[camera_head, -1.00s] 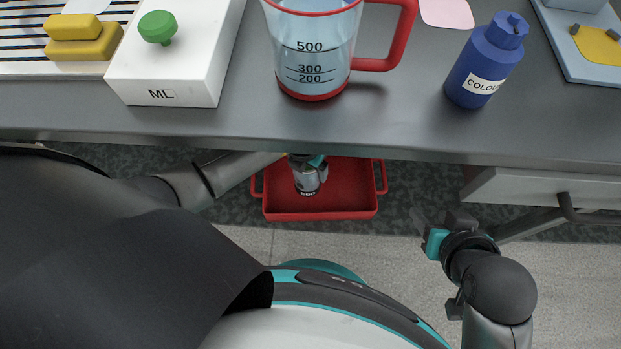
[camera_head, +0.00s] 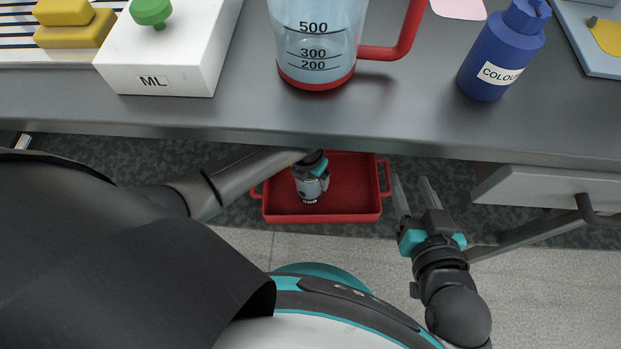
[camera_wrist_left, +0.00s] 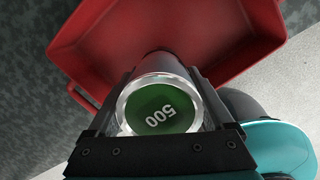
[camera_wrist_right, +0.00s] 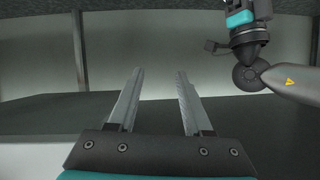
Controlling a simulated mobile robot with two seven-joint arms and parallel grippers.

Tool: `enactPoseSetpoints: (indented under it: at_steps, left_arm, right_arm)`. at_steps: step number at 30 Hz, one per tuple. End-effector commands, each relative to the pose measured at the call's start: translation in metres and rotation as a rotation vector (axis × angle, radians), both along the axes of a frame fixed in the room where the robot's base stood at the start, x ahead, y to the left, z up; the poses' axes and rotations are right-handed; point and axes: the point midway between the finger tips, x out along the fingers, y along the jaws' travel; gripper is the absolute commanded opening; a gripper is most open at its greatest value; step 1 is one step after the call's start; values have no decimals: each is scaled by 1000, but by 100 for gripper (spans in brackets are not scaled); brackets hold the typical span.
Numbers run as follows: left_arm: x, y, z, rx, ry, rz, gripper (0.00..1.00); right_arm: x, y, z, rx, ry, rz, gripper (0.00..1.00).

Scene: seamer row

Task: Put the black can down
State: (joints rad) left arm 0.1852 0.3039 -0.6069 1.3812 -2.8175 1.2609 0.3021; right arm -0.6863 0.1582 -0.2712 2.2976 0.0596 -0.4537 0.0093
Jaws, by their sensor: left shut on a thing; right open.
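My left gripper (camera_head: 312,172) reaches down under the table's front edge and is shut on a can (camera_head: 309,188). The can looks silvery in the head view. In the left wrist view its near end (camera_wrist_left: 160,108) is dark green with "500" on it, inside a silver rim; I see no black on it. The can is over or in the red tray (camera_head: 350,205); I cannot tell whether it touches the floor of the tray. My right gripper (camera_head: 412,188) is open and empty, to the right of the tray; its bare fingers show in the right wrist view (camera_wrist_right: 158,90).
The grey table (camera_head: 420,120) overhangs the tray. On it stand a measuring jug (camera_head: 315,50), a blue bottle (camera_head: 500,50) and a white box (camera_head: 170,55) with a green knob. A drawer (camera_head: 535,190) is right of my right gripper.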

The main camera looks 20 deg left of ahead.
Motion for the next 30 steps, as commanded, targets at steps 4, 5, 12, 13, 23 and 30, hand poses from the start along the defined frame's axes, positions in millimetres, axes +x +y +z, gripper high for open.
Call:
enactPoseSetpoints:
  at_steps: [4,5,12,13,23,30]
  left_arm:
    - [1,0,-10,-2,-3,1,0]
    - [1,0,-11,-2,-3,1,0]
    - [1,0,-17,-1,-3,0,0]
    - [1,0,-18,-1,-3,0,0]
    - [1,0,-19,-1,-3,0,0]
    - [0,0,-21,0,0,0,100]
  right_arm:
    - [-1,9,3,54,-84,3,50]
    - [-1,10,4,63,-99,3,50]
    - [-3,16,12,112,-176,1,50]
    - [-3,16,12,114,-179,1,50]
    - [-3,17,13,121,-191,0,50]
    - [-4,18,15,133,-209,-1,50]
